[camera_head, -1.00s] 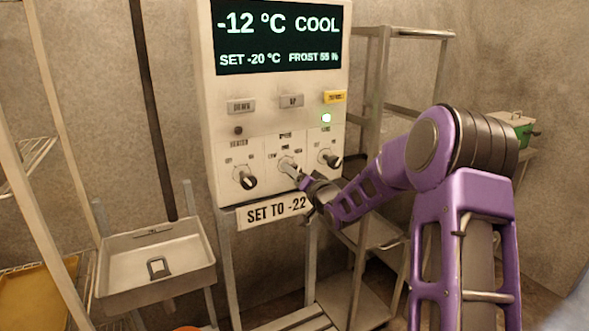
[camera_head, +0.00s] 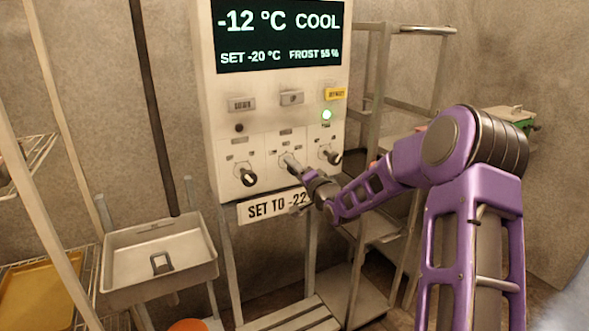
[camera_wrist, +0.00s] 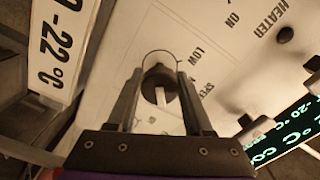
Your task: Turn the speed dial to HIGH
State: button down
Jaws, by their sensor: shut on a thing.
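The speed dial (camera_wrist: 157,77) is a dark round knob with a white pointer mark, on the pale control panel. It is the middle of three knobs in the head view, where my gripper (camera_head: 294,167) partly hides it. In the wrist view the two fingers of my gripper (camera_wrist: 159,92) stand on either side of the dial, shut on it. The white mark lies toward the gripper side of the knob. I cannot read a HIGH label.
A left knob (camera_head: 248,177) and a right knob (camera_head: 332,157) flank the dial. A SET TO -22 sign (camera_head: 268,208) hangs below. A metal sink (camera_head: 150,238) stands left.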

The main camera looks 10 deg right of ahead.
jog(key=shift+c, duration=1.5)
grip_release()
jog(key=v, duration=1.7)
jog(key=shift+s, duration=0.2)
